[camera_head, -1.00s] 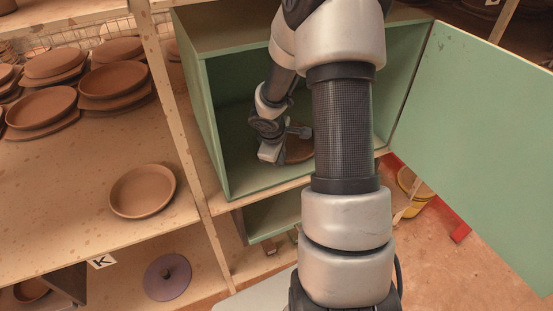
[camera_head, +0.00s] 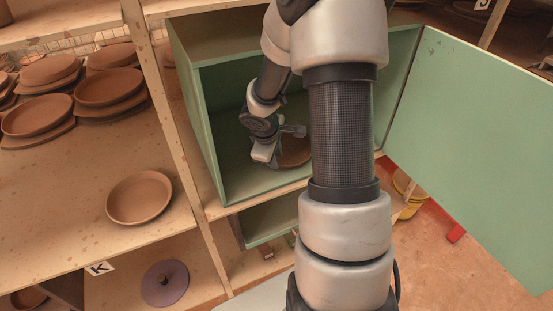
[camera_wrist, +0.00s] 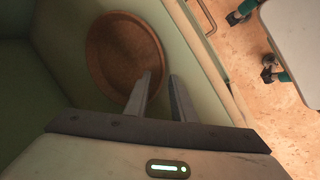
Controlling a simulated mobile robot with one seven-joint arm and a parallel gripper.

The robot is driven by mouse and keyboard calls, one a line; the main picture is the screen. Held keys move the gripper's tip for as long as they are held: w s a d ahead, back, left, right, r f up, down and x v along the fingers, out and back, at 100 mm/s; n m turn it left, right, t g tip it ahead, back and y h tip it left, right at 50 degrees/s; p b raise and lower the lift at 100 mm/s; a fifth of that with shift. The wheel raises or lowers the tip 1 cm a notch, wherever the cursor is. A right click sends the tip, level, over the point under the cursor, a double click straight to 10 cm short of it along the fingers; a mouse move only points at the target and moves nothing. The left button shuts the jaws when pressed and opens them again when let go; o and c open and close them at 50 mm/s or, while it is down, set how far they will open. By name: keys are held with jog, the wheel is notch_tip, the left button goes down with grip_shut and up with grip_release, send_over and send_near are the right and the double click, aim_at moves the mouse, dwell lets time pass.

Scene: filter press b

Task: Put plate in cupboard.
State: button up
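A brown clay plate (camera_head: 294,152) lies inside the green cupboard (camera_head: 211,130), towards its front, partly hidden behind my arm. It shows as a round dish (camera_wrist: 118,55) in the wrist view. The cupboard door (camera_head: 480,150) stands wide open to the right. My gripper (camera_wrist: 161,76) is inside the cupboard at the plate's near edge. Its fingers are apart, one over the plate's inside and the other just outside the rim. I see a gap between the fingers and the rim. In the head view, my gripper (camera_head: 264,152) is left of the plate, with its fingertips unclear.
A similar plate (camera_head: 140,197) lies alone on the wooden shelf to the left, with stacked plates (camera_head: 38,115) behind it. A purple disc (camera_head: 165,283) lies on the lower shelf. A wooden post (camera_head: 160,100) stands between the shelf and the cupboard.

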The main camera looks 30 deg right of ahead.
jog(key=p+v, duration=0.2)
jog(key=v, duration=0.6)
jog(key=shift+r, duration=0.2)
jog(key=shift+s+a, duration=0.1)
